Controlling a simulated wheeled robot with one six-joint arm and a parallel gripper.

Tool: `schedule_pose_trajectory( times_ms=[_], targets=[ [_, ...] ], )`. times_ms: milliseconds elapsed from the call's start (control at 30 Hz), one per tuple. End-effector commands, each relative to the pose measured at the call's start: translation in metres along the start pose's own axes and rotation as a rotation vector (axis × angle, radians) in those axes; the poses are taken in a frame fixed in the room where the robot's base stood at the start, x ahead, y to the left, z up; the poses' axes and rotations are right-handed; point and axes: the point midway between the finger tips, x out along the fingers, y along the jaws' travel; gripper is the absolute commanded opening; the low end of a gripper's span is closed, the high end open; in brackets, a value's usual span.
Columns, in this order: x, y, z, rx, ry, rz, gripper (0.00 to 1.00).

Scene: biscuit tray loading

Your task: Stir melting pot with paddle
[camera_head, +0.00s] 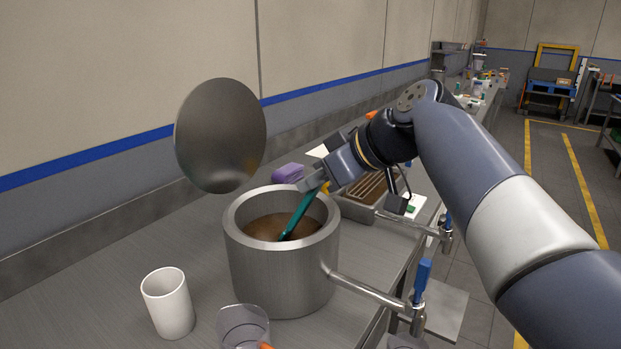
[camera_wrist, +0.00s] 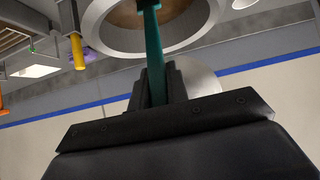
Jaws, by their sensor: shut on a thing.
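The melting pot (camera_head: 282,278) is a large grey metal pot with brown liquid (camera_head: 268,228) inside. It stands on the metal worktop, its long handle clamped at the right. My gripper (camera_head: 312,184) is above the pot's right rim and shut on the teal paddle (camera_head: 298,216). The paddle is tilted, and its lower end is hidden in the brown liquid. In the wrist view the paddle (camera_wrist: 153,50) runs from between my fingers (camera_wrist: 158,82) into the pot (camera_wrist: 200,35).
A round metal lid (camera_head: 220,136) stands raised behind the pot. A white cup (camera_head: 168,302) and a clear container (camera_head: 243,326) are in front. A blue-handled clamp (camera_head: 421,280) is at the right edge. A purple item (camera_head: 288,172) and slotted tray (camera_head: 366,190) lie behind.

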Motion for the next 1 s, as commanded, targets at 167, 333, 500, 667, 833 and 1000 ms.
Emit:
schedule_pose_trajectory(
  times_ms=[167, 333, 500, 667, 833, 1000],
  targets=[
    [0.000, 0.000, 0.000, 0.000, 0.000, 0.000, 0.00],
    [-0.002, 0.000, -0.003, -0.001, 0.001, 0.000, 0.00],
    [-0.010, 0.000, -0.012, -0.001, 0.001, 0.000, 0.00],
    [-0.018, 0.000, -0.023, -0.001, 0.001, 0.000, 0.00],
    [-0.027, 0.000, -0.033, -0.001, 0.001, 0.000, 0.00],
    [-0.035, 0.000, -0.044, 0.000, 0.000, 0.000, 0.00]
  ],
)
